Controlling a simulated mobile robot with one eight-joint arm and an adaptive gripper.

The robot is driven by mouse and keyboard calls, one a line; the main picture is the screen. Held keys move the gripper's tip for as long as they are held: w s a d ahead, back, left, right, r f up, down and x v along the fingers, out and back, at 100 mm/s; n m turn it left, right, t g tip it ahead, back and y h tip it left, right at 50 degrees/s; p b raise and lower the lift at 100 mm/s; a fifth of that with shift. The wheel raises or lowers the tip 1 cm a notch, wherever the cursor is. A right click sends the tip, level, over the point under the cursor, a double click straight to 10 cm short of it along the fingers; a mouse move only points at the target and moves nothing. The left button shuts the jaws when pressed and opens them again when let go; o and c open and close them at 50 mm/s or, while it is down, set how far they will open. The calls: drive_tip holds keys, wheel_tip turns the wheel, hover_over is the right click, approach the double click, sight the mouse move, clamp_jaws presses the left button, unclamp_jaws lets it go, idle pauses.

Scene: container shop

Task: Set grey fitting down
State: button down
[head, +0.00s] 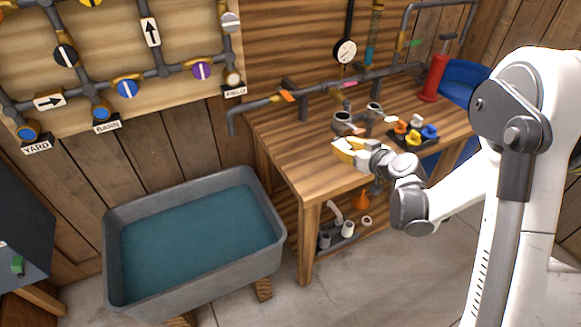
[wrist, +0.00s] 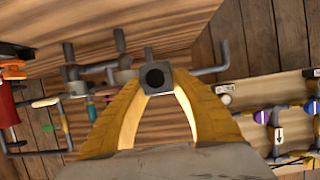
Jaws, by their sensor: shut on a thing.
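The grey fitting (wrist: 147,56) is between the yellow fingertips of my gripper (wrist: 156,88) in the wrist view. It is a small grey block with a round dark opening facing the camera and a short stub at its far side. My gripper is shut on it. In the head view my gripper (head: 345,148) is over the front left part of the wooden workbench (head: 290,150). The fitting cannot be made out clearly there. Whether it touches the bench cannot be told.
Two grey pipe pieces (head: 342,122) stand just behind my gripper. A dark tray of coloured fittings (head: 413,138) lies to the right. A pipe run with a gauge (head: 345,50) backs the bench. A water tub (head: 118,262) stands at left. The bench's left front looks clear.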

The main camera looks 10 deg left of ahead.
drive_tip(key=b, duration=0.4)
hover_over(311, 162)
wheel_tip(311, 162, down, 7)
drive_tip(key=shift+r, duration=0.1)
wheel_tip(311, 162, down, 4)
drive_tip(key=b, duration=0.2)
drive_tip(key=shift+b, duration=0.3)
drive_tip(key=c, duration=1.2)
unclamp_jaws()
drive_tip(key=shift+f, duration=0.2)
